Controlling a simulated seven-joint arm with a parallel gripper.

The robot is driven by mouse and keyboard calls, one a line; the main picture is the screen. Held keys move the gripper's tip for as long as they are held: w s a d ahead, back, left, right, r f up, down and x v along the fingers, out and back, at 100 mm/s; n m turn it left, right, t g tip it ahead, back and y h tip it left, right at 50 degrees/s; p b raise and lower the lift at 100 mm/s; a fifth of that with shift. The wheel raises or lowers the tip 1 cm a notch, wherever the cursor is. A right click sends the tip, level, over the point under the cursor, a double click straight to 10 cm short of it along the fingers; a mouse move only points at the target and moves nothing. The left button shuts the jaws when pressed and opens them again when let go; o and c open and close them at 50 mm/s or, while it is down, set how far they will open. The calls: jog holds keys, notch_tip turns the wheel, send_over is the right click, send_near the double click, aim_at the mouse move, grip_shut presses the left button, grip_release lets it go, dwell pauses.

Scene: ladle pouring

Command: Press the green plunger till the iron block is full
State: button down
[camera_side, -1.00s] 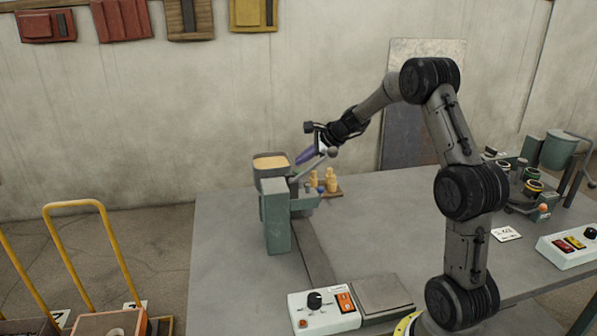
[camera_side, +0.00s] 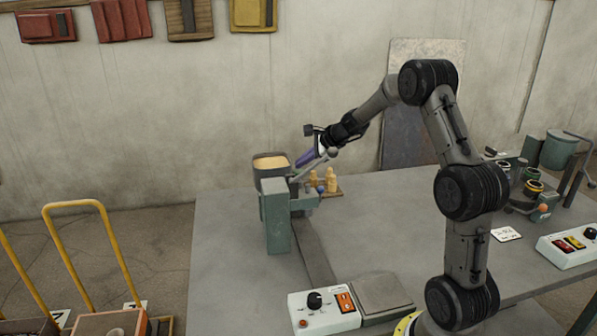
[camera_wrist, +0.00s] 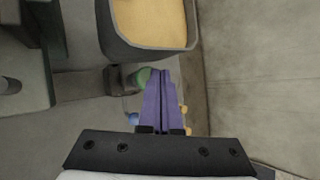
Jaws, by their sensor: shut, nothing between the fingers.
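My gripper (camera_side: 299,165) is shut and empty, its purple fingers together and pointing down to the left beside the green machine (camera_side: 276,218). In the wrist view the fingertips (camera_wrist: 157,72) lie at a rounded green piece, which looks like the green plunger (camera_wrist: 143,77). I cannot tell whether they touch it. The plunger is partly covered by the fingers, and in the side view I cannot pick it out. The iron block is not clearly seen in either view.
A hopper (camera_side: 258,174) of yellowish material tops the machine, close to the fingers. A control box (camera_side: 324,313) sits in front. The table's middle is clear.

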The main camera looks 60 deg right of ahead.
jog(key=shift+f, duration=1.1)
dwell(1.0)
jog(key=shift+r, duration=1.45)
jog(key=shift+r, duration=2.55)
notch_tip(320, 180, up, 4)
jog(key=shift+f, duration=0.1)
dwell(0.3)
